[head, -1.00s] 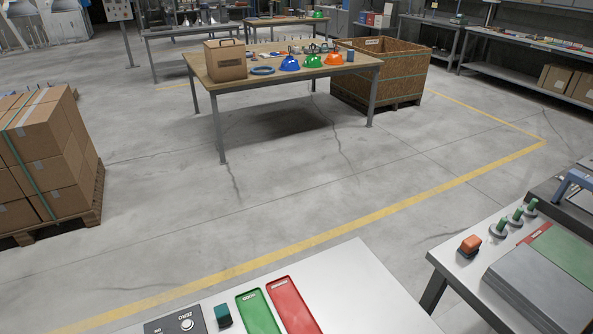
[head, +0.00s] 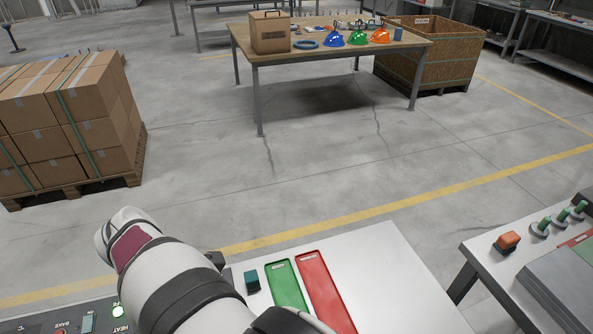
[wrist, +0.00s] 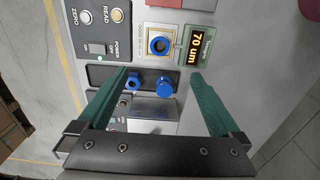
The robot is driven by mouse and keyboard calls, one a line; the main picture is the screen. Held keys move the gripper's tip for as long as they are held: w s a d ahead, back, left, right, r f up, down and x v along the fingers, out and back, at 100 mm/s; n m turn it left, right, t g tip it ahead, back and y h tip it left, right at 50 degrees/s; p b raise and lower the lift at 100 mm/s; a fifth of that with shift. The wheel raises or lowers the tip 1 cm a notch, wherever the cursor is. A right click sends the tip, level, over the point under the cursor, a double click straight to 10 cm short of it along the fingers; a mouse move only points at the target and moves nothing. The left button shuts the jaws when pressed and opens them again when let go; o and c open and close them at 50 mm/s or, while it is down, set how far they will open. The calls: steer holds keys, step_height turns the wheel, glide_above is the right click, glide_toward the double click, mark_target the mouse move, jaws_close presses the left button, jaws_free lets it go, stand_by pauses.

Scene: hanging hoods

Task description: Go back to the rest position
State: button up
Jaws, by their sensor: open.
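My gripper (wrist: 161,74) shows in the wrist view with its two green fingers spread wide. It is open with nothing between the fingertips. Behind them is a grey instrument panel (wrist: 110,45) with blue round parts (wrist: 165,85) and a lit display reading "70 um" (wrist: 198,47). I cannot tell how far the fingertips are from the panel. In the head view my white and grey arm rises at the lower left; its gripper cannot be made out there.
A white worktop (head: 395,270) bears a green tray (head: 287,285), a red tray (head: 325,290) and a teal block (head: 252,281). Boxes on a pallet (head: 70,190) stand left. The floor between is clear.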

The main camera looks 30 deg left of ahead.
step_height(320, 180, down, 2)
stand_by(1.2)
